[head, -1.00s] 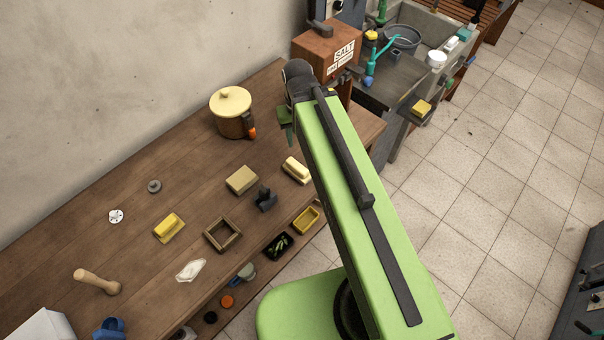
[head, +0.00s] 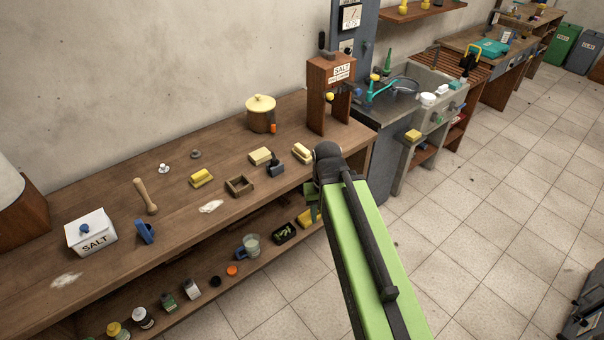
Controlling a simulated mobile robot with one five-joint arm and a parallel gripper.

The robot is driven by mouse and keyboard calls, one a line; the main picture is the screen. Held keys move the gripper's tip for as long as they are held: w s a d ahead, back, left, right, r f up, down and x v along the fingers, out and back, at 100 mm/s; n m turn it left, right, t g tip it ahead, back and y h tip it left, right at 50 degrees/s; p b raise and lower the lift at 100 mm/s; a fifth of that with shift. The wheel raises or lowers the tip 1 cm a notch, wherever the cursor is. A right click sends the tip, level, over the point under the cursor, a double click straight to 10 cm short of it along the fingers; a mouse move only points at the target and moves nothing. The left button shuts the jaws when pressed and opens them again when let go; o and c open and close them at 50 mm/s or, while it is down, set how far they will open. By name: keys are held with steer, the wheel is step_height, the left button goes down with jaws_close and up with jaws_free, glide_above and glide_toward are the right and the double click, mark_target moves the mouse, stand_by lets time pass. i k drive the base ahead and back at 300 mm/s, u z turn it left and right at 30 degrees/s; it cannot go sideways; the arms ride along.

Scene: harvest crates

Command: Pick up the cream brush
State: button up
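A cream brush-like block (head: 302,151) lies on the wooden workbench near its front right edge, just left of my arm. My gripper (head: 313,206) shows only as a dark green part hanging below the end of my light green arm, by the bench's front edge. It is apart from the brush in the picture, lower and a little to the right. Its fingertips are too hidden to tell whether they are open or shut.
A dark hammer-like tool (head: 276,166), a beige block (head: 261,156), a wooden frame (head: 239,186) and a yellow brush (head: 201,178) lie left of the cream brush. A brown salt dispenser (head: 330,80) stands behind. A lower shelf (head: 215,293) holds jars.

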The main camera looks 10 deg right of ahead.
mark_target(300, 152)
steer(key=z, duration=1.1)
steer(key=k, duration=0.15)
steer(key=u, duration=2.6)
steer(key=i, duration=1.15)
steer(key=z, duration=1)
steer(key=i, duration=0.45)
steer(key=u, duration=0.45)
